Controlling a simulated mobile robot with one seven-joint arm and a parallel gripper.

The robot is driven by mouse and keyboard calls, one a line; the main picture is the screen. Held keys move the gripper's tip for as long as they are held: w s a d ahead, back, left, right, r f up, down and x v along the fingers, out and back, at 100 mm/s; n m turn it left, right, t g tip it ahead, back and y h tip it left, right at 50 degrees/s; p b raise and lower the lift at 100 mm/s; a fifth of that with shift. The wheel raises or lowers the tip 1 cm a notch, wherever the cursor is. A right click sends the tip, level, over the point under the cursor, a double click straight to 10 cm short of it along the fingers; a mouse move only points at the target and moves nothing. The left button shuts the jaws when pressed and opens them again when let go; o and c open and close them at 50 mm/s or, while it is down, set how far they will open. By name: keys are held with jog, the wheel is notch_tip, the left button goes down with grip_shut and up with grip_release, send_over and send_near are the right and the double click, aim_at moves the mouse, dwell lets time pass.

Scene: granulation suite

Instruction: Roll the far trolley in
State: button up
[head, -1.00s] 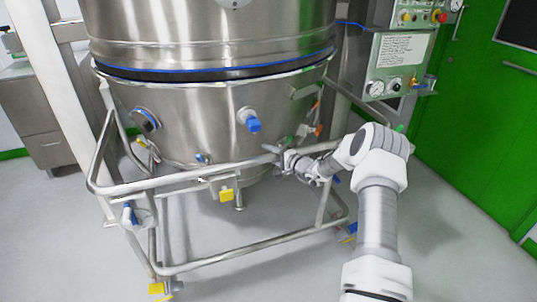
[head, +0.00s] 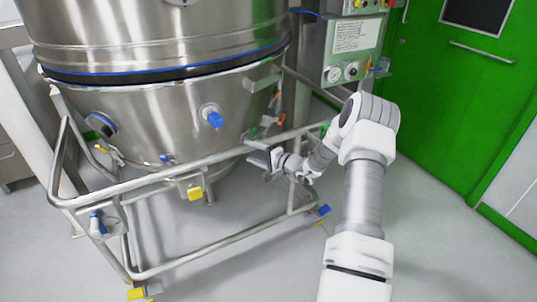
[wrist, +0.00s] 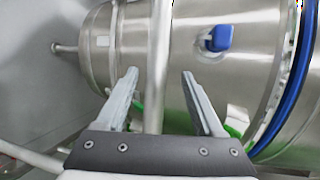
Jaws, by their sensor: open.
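The trolley is a steel tube frame (head: 150,182) on castors with yellow and blue tabs, under a large steel bowl (head: 150,110). Its upper front rail slopes up to the right in the head view. My gripper (head: 257,153) is at the right part of this rail, fingers pointing toward the bowl. In the wrist view, my gripper (wrist: 158,80) is open, with a steel rail (wrist: 157,70) running between its two fingers. The fingers stand apart from the rail on both sides. The bowl wall (wrist: 260,60) with a blue-capped fitting (wrist: 218,38) lies behind it.
A control panel (head: 352,45) with gauges is mounted on a post behind the trolley's right side. A green door (head: 460,90) is on the right wall. A blue-edged seam (head: 165,78) rings the vessel above the bowl. The grey floor (head: 430,250) at the right front is clear.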

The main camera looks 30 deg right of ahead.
jog(key=p+v, duration=0.1)
jog(key=v, duration=0.6)
jog(key=shift+s, duration=0.35)
jog(key=shift+d+r, duration=0.15)
